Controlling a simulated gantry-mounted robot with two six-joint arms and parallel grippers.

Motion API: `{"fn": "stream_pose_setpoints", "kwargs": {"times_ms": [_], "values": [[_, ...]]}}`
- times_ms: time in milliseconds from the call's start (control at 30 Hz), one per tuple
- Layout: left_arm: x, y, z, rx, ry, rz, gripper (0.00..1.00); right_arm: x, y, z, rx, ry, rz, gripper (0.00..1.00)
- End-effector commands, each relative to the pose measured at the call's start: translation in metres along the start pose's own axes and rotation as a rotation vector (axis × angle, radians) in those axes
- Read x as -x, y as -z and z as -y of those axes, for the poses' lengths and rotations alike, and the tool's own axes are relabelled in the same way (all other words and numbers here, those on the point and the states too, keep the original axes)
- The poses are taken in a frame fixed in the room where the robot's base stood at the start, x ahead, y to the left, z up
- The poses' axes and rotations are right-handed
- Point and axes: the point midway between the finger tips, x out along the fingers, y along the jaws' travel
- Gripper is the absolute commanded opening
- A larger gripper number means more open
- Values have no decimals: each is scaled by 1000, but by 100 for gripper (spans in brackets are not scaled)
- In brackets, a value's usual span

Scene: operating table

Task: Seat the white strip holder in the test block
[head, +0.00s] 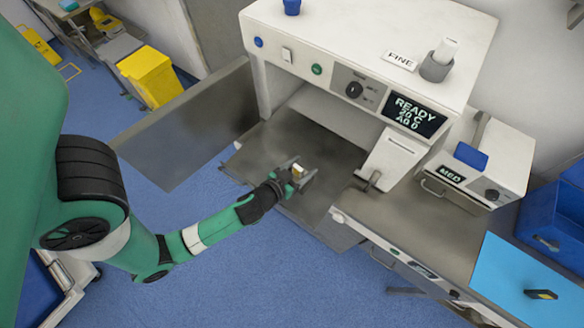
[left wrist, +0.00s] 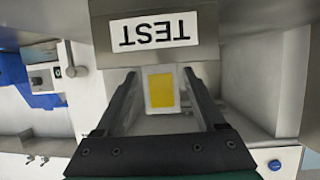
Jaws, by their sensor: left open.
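The white strip holder (left wrist: 162,90), with a yellow face, shows in the left wrist view between my left gripper's fingers (left wrist: 162,84), with a gap on both sides. It meets the edge of the grey test block (left wrist: 205,15), whose TEST label appears upside down. I cannot tell how deep it sits in the block. In the head view, my left gripper (head: 302,178) is open around the small pale holder (head: 297,172), over the metal surface under the machine. The test block cannot be made out there. My right gripper is not in view.
The white machine (head: 300,45) with a READY display (head: 414,114) overhangs the metal surface. A smaller MED unit (head: 470,172), blue bins (head: 552,225) and a light blue mat (head: 510,275) with a dark and yellow item (head: 540,294) are at right.

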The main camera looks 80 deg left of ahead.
Motion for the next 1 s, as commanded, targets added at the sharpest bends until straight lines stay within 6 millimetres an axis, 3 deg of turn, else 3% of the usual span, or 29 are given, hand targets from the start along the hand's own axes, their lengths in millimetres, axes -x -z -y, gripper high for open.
{"fn": "stream_pose_setpoints", "kwargs": {"times_ms": [300,400,600,1000], "values": [[76,-4,-1,-6,-8,3,72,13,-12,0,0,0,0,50],[91,-3,-2,-5,-8,4,72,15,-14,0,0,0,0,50],[107,-1,0,0,-2,1,72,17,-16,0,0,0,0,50],[109,0,1,2,2,0,72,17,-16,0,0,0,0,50]]}}
